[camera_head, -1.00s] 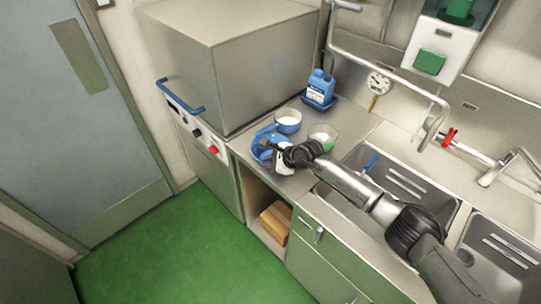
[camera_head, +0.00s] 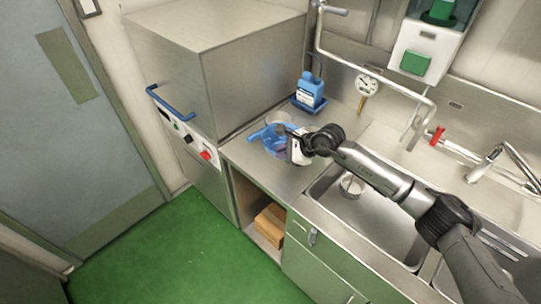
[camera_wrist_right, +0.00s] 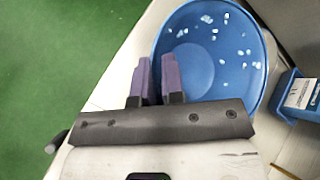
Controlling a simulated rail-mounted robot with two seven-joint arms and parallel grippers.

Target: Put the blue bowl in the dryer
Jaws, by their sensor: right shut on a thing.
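The blue bowl (camera_head: 271,143) is over the counter in front of the big steel machine. In the right wrist view its inside (camera_wrist_right: 205,60) is speckled with pale drops. My right gripper (camera_head: 289,134) is shut on the bowl's rim; its two purple-grey fingers (camera_wrist_right: 157,78) straddle the wall at the bowl's near left side. I cannot tell whether the bowl touches the counter. The large steel box machine (camera_head: 205,62), which seems to be the dryer, has a blue handle (camera_head: 172,102) and looks closed. My left gripper is not in view.
A blue bottle (camera_head: 310,91) stands in a blue tray at the back of the counter. A pale rim (camera_head: 279,117) shows behind the blue bowl. A sink (camera_head: 386,226) lies to the right. The green floor (camera_head: 165,255) before the machine is clear.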

